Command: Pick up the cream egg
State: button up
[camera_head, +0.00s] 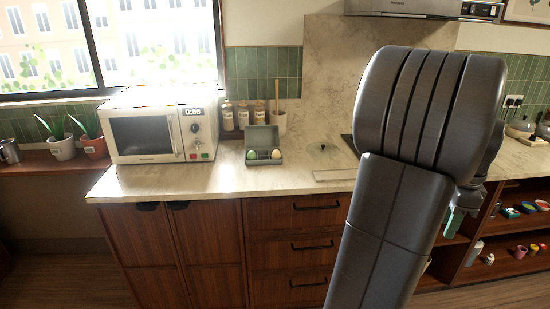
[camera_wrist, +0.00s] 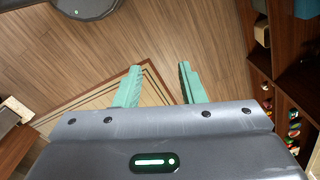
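A small grey-green open box (camera_head: 263,136) stands on the counter in the head view, right of the microwave. No egg shows in the wrist view.
The microwave (camera_head: 152,133) stands left of the box. Several jars (camera_head: 228,117) and a utensil pot (camera_head: 278,122) stand behind it. A glass lid-like thing (camera_head: 323,149) lies to its right. The counter front (camera_head: 230,182) is clear. Open shelves (camera_head: 500,235) hold small items at the right.

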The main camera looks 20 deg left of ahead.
aim_at(276, 155)
jog(key=i+j+u, duration=0.1)
jog(key=i+u, duration=0.15)
jog(key=u, duration=0.25)
jog(key=i+u, duration=0.3)
jog(key=u, duration=0.15)
jog(key=i+l+u, duration=0.15)
jog(key=u, duration=0.35)
jog(key=i+l+u, duration=0.1)
jog(key=i+l, duration=0.6)
jog(key=i, duration=0.1)
